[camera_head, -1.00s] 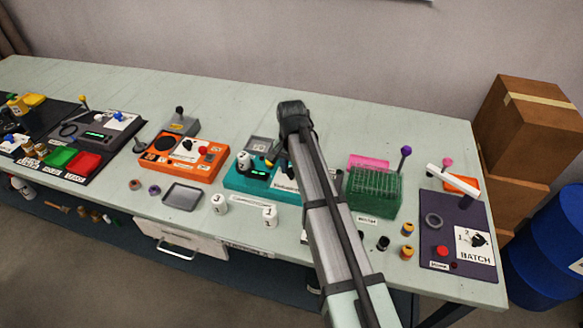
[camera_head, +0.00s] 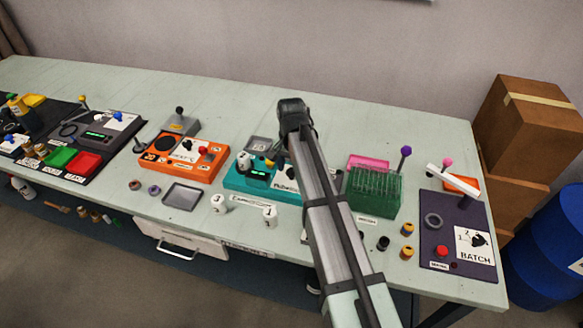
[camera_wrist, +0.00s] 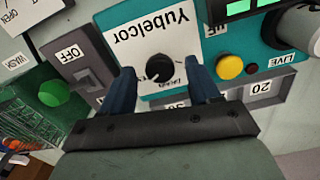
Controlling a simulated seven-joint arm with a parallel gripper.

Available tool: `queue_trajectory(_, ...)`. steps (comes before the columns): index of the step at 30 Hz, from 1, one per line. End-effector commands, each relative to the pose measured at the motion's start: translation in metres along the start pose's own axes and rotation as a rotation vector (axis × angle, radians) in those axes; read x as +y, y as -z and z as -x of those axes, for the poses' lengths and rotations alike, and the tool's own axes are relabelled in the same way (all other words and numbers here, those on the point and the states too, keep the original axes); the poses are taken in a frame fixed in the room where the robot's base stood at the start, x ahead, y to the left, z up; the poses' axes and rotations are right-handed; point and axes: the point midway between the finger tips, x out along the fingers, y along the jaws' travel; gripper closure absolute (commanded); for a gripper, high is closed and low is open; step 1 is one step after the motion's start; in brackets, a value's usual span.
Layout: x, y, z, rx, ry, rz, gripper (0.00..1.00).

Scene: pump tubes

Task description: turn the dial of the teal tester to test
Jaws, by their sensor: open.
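The teal tester (camera_head: 234,182) stands mid-table in the head view, its right part hidden behind my arm. In the wrist view its teal panel (camera_wrist: 216,48) carries a white plate (camera_wrist: 140,30) marked "Yubelcor", seen upside down. On that plate is a round black dial (camera_wrist: 159,68) with a light pointer mark; the small lettering beside it is too blurred to read. My gripper (camera_wrist: 160,70) is open, its two dark blue fingers on either side of the dial. I cannot tell whether they touch it. My arm hides the gripper in the head view.
A yellow button (camera_wrist: 230,67) sits right of the fingers, by a "LIVE" label. A grey switch block (camera_wrist: 80,60) marked "OFF" is on the left. In the head view, a green rack (camera_head: 375,192) stands right of my arm and an orange device (camera_head: 180,158) left.

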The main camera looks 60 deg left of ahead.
Motion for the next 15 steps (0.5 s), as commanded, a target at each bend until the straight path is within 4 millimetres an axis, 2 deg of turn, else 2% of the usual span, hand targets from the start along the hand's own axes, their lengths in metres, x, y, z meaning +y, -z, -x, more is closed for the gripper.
queue_trajectory(5, 0.000, 0.001, 0.025, 0.002, 0.002, 0.000, 0.39)
queue_trajectory(15, -0.001, 0.001, 0.088, 0.002, 0.001, 0.000, 0.39)
